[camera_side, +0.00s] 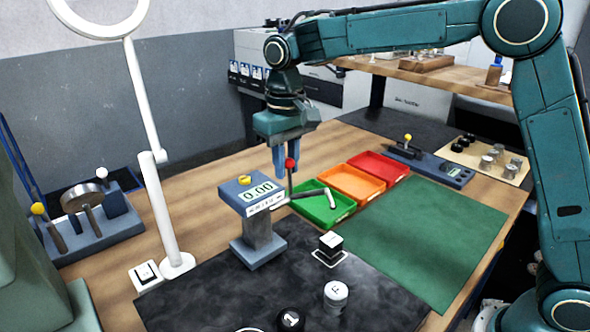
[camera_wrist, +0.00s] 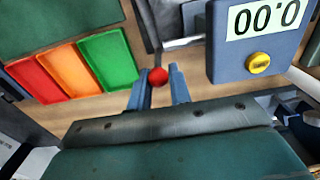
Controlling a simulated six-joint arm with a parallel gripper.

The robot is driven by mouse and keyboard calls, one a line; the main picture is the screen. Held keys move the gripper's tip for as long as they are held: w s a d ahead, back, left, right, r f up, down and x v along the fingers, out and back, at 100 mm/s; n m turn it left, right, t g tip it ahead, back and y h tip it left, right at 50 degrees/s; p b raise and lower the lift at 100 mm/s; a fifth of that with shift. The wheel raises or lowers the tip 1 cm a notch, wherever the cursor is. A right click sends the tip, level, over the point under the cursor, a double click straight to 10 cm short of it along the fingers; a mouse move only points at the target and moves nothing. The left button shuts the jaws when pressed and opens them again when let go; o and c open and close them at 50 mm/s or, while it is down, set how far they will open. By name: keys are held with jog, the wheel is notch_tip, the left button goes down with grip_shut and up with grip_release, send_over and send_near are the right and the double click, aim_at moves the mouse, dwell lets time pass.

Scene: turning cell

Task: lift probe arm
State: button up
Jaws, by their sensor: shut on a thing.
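The gauge (camera_side: 258,220) is a blue-grey block on a stand, with a display reading 0.00 and a yellow button; it also shows in the wrist view (camera_wrist: 240,62). The probe arm (camera_side: 309,193) is a thin bar reaching out from the gauge's right side in the side view. A red ball knob (camera_side: 291,164) tops a thin upright stem at this bar. My gripper (camera_side: 286,172) points down with its blue fingers on either side of the knob. In the wrist view, the knob (camera_wrist: 158,76) is between the fingertips. The bar's far end overlaps the green tray in the side view.
A white lamp post (camera_side: 160,200) rises left. The green mat (camera_side: 425,235) is clear.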

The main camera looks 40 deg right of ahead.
jog(key=shift+w+f, duration=0.1)
jog(key=shift+w, duration=0.6)
jog(key=o, duration=0.4)
notch_tip(320, 180, up, 9)
dwell(1.4)
